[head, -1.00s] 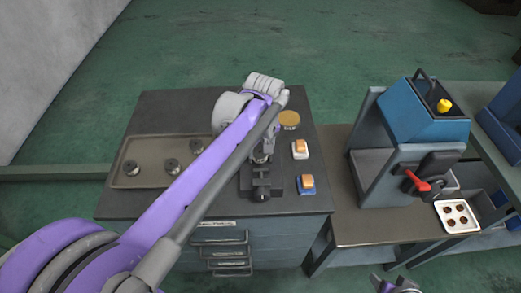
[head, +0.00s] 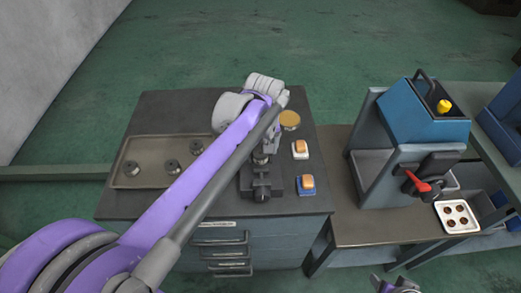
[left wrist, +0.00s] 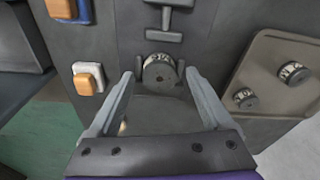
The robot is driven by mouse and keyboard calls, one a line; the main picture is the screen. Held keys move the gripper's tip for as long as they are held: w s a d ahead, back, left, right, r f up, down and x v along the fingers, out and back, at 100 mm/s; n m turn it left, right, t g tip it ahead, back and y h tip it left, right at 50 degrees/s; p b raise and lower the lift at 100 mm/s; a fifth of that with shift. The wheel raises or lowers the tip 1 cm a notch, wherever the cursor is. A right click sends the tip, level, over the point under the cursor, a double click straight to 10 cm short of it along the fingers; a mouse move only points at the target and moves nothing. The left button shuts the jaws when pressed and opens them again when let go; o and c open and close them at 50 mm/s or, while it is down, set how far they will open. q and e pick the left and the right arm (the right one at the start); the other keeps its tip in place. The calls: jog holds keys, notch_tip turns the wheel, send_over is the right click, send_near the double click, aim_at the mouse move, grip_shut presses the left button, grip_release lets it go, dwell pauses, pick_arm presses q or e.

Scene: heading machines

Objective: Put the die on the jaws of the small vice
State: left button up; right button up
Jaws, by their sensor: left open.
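The small vice (head: 262,188) stands on the dark bench top, its T-shaped handle towards me. A round grey die (left wrist: 159,72) sits at its jaws in the left wrist view; its exact seating is hard to tell. My left gripper (left wrist: 159,74) is open, with one finger on each side of the die and gaps between. In the head view my left arm hides most of this gripper. My right gripper (head: 388,286) shows only in part at the bottom edge; its jaws are unclear.
A tray (head: 122,182) with several grey dies lies left of the vice. Two orange-topped switches (head: 301,148) (head: 306,184) and a round tan-topped item (head: 290,119) stand to its right. A blue machine (head: 425,120) with a red lever and a white tray (head: 458,217) are further right.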

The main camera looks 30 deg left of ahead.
aim_at(262, 158)
pick_arm(q)
notch_tip(262, 158, up, 12)
jog(key=s, duration=0.1)
jog(key=shift+d+f+p, duration=0.25)
jog(key=shift+d+p, duration=0.15)
jog(key=shift+d, duration=0.05)
dwell(1.8)
